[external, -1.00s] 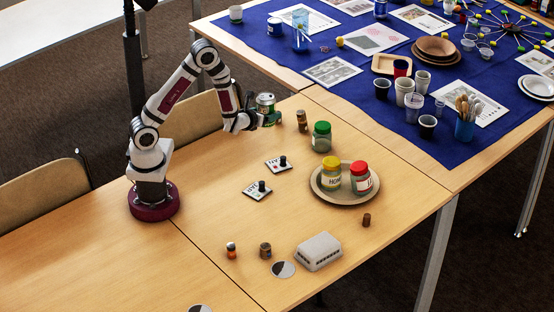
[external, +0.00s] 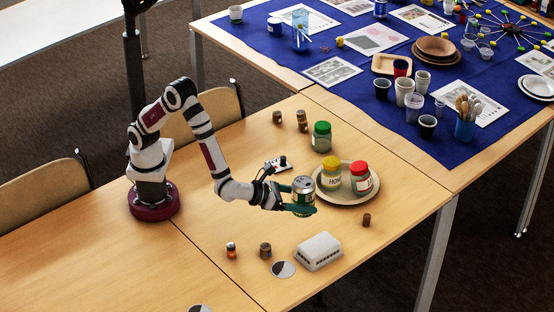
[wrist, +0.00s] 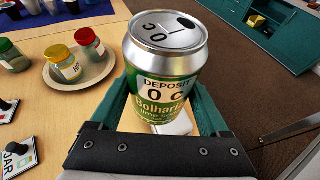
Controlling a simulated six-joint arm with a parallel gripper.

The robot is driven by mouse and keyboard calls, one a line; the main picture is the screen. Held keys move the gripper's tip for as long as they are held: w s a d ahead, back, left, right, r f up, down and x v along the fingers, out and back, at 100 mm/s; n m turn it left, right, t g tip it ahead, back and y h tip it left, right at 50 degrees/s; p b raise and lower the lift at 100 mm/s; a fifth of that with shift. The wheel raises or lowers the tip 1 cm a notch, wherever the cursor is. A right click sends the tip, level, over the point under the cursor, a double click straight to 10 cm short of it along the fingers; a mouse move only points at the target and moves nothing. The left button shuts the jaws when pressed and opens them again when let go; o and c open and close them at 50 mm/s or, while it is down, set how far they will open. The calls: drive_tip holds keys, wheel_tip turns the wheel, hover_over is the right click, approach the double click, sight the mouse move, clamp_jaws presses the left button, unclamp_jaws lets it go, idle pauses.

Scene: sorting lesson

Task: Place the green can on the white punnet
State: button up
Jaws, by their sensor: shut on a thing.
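The green can (external: 303,190) has a silver top and is upright between the fingers of my gripper (external: 300,209). In the wrist view the can (wrist: 164,75) carries a "DEPOSIT 0 c" label, and the green fingers of my gripper (wrist: 165,118) are shut on it from both sides. The can is held above the table, left of the plate. The white punnet (external: 319,251), a pale box-like thing, sits on the table below and in front of the can. In the wrist view the punnet (wrist: 176,125) is mostly hidden behind the can.
A round plate (external: 345,199) holds a yellow-lidded jar (external: 331,174) and a red-lidded jar (external: 361,178). A green-lidded jar (external: 321,137) stands behind. A small brown cylinder (external: 366,220), small batteries-like cylinders (external: 265,250) and a grey-white disc (external: 283,269) lie near the punnet.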

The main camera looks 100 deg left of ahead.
drive_tip(key=s+d+m+h, duration=0.2)
drive_tip(key=s+d, duration=0.1)
drive_tip(key=d, duration=0.6)
hover_over(320, 244)
wheel_tip(320, 244, down, 6)
drive_tip(key=shift+s+d+f, duration=0.1)
drive_tip(key=shift+f, duration=0.05)
wheel_tip(320, 244, down, 4)
drive_tip(key=shift+f, duration=0.1)
drive_tip(key=shift+f, duration=0.1)
